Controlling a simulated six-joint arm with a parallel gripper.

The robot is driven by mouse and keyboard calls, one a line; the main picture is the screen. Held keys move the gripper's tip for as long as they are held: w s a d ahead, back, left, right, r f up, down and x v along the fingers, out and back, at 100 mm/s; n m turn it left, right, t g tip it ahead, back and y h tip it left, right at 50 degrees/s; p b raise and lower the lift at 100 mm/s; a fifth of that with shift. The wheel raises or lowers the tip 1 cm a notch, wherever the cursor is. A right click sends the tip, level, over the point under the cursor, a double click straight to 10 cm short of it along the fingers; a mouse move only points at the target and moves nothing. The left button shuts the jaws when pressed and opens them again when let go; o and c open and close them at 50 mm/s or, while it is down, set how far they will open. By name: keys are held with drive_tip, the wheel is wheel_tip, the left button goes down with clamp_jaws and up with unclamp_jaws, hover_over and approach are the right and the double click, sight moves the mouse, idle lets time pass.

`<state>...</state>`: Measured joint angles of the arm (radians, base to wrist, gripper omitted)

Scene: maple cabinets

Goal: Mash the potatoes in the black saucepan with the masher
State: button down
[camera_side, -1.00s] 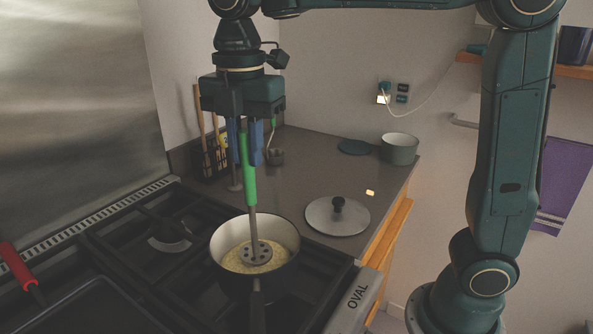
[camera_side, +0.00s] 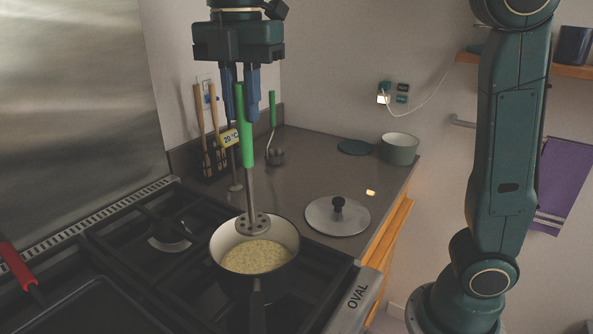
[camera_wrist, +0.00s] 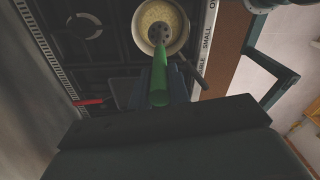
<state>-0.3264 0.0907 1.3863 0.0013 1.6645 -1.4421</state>
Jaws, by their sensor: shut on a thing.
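My gripper (camera_side: 240,97) is shut on the green handle of the masher (camera_side: 246,130) and holds it nearly upright. The masher's round, holed metal head is above the potatoes, near the pan's far rim in the side view. The black saucepan (camera_side: 257,292) sits on the stove with a pale inside. The potatoes (camera_side: 256,257) lie in its bottom as a yellowish, grainy layer. In the wrist view the masher's handle (camera_wrist: 159,80) runs toward the saucepan (camera_wrist: 182,43), and its head covers part of the potatoes (camera_wrist: 157,14).
A grey lid (camera_side: 325,218) lies on the counter right of the stove. A small pot (camera_side: 399,149) stands farther back. A utensil rack (camera_side: 214,160) stands by the wall. A red-handled pan (camera_side: 18,266) is at the front left.

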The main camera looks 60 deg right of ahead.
drive_tip(key=shift+r, duration=2.3)
drive_tip(key=shift+w+d, duration=0.1)
